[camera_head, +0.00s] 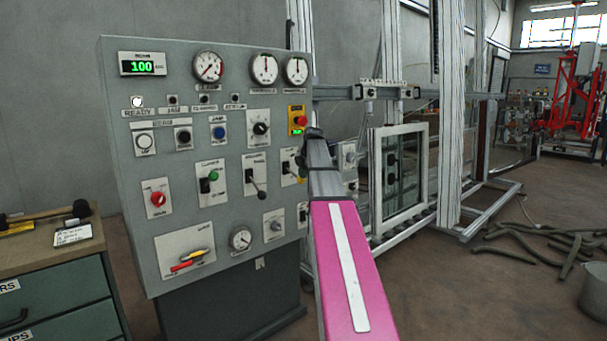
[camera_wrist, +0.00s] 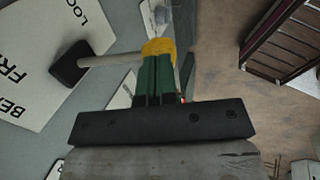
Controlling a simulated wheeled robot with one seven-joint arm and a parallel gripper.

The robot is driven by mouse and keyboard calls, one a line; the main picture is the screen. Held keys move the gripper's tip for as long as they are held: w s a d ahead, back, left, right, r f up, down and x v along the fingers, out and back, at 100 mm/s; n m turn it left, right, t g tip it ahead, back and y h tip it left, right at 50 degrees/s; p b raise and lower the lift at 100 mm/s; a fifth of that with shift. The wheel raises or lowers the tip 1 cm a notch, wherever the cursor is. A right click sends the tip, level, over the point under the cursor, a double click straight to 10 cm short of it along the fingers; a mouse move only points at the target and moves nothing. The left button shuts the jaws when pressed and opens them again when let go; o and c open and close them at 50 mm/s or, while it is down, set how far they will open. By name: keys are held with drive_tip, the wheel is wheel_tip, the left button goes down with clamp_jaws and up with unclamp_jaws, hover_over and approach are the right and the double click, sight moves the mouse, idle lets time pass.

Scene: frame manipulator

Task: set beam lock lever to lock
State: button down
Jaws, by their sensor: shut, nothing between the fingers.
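My gripper (camera_wrist: 158,50) has green fingers with yellow tips, shut and empty. The tips overlap the right end of the shaft in the picture; I cannot tell whether they touch it. In the head view, my gripper (camera_head: 301,178) is at the right edge of the grey panel (camera_head: 120,180), partly covering the lever's plate (camera_head: 287,162). The lever's setting is unclear there.
Other levers, knobs, buttons and gauges crowd the panel, including a black-knobbed lever (camera_head: 252,180) left of my gripper. A metal frame with a window (camera_head: 400,175) stands to the right. A drawer cabinet (camera_head: 55,270) stands at the left. Hoses (camera_head: 540,245) lie on the floor.

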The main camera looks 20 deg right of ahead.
sight(303, 180)
wheel_tip(303, 180, down, 2)
drive_tip(key=shift+s+f+t+y, duration=0.1)
drive_tip(key=shift+t+y, duration=0.2)
drive_tip(key=shift+t, duration=0.5)
drive_tip(key=shift+w+f, duration=0.25)
drive_tip(key=shift+f, duration=0.4)
drive_tip(key=shift+r, duration=0.15)
